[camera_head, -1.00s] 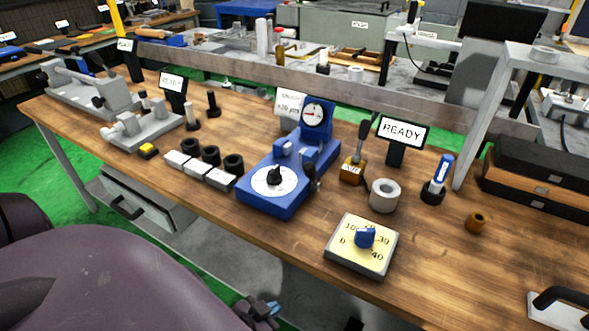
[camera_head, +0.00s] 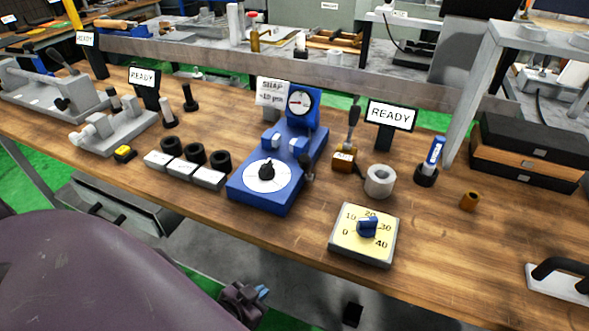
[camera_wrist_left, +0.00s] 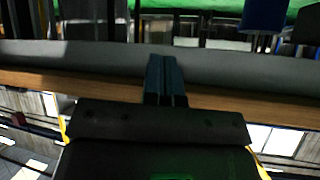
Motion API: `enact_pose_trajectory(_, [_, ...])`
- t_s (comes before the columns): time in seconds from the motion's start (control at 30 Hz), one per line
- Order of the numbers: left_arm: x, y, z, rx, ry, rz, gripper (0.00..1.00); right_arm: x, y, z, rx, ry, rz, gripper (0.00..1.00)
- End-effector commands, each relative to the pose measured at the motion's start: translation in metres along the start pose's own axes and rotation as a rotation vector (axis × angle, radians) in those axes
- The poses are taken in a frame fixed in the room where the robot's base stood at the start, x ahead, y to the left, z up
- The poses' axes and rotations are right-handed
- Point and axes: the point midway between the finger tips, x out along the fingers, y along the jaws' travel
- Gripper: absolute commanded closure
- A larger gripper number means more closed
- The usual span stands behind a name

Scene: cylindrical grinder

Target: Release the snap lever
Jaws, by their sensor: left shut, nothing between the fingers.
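The blue snap gauge (camera_head: 262,197) stands mid-bench with a white dial plate, a round indicator and a sign reading SNAP behind it. A small dark lever with a knob (camera_head: 308,167) stands at its right side; I take this as the snap lever. Another upright dark-handled lever (camera_head: 353,122) rises from a brown block just to the right. My left gripper (camera_head: 262,292) is below the bench's front edge, apart from the gauge and both levers. In the left wrist view its blue fingers (camera_wrist_left: 166,80) are together and empty. My right gripper does not show.
A yellow dial box (camera_head: 364,236) sits near the front edge, with a grey ring (camera_head: 380,181) behind it. Black rings and grey blocks (camera_head: 178,165) lie left of the gauge. A READY display (camera_head: 390,114) stands behind.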

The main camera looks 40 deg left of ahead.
Motion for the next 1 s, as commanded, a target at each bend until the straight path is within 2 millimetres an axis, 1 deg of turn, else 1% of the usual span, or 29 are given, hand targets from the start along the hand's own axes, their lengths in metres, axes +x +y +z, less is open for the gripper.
enact_pose_trajectory(0.07, [0.000, 0.000, -0.006, 0.047, 0.003, 0.005, 1.00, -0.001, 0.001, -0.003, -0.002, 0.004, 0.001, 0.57])
enact_pose_trajectory(0.17, [0.000, 0.002, -0.023, 0.205, 0.007, 0.018, 1.00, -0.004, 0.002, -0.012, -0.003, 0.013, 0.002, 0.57])
enact_pose_trajectory(0.27, [-0.002, 0.004, -0.048, 0.480, 0.011, 0.028, 1.00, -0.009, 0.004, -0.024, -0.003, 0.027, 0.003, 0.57])
enact_pose_trajectory(0.3, [-0.003, 0.005, -0.059, 0.614, 0.012, 0.029, 1.00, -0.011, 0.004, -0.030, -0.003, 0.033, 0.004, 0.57])
enact_pose_trajectory(0.37, [-0.005, 0.005, -0.076, 0.827, 0.014, 0.024, 1.00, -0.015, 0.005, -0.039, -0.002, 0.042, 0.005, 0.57])
enact_pose_trajectory(0.4, [-0.007, 0.004, -0.086, 0.971, 0.012, 0.018, 1.00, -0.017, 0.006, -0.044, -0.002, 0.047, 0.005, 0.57])
enact_pose_trajectory(0.47, [-0.011, 0.002, -0.102, 1.182, 0.007, 0.003, 1.00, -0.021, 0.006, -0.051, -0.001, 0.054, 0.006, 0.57])
enact_pose_trajectory(0.5, [-0.013, 0.000, -0.113, 1.322, 0.003, -0.011, 1.00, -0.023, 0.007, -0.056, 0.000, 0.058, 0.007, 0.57])
enact_pose_trajectory(0.57, [-0.018, -0.003, -0.128, 1.530, -0.007, -0.036, 1.00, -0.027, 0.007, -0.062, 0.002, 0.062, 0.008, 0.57])
enact_pose_trajectory(0.6, [-0.021, -0.006, -0.138, 1.667, -0.017, -0.056, 1.00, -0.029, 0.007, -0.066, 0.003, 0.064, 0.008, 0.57])
enact_pose_trajectory(0.8, [-0.041, -0.023, -0.186, 2.307, -0.110, -0.185, 1.00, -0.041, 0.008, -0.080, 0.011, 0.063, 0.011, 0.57])
enact_pose_trajectory(0.9, [-0.050, -0.031, -0.205, 2.553, -0.176, -0.251, 1.00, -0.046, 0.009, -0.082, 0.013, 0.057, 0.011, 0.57])
enact_pose_trajectory(1.0, [-0.057, -0.038, -0.218, 2.729, -0.240, -0.302, 1.00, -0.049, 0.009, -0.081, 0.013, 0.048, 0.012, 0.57])
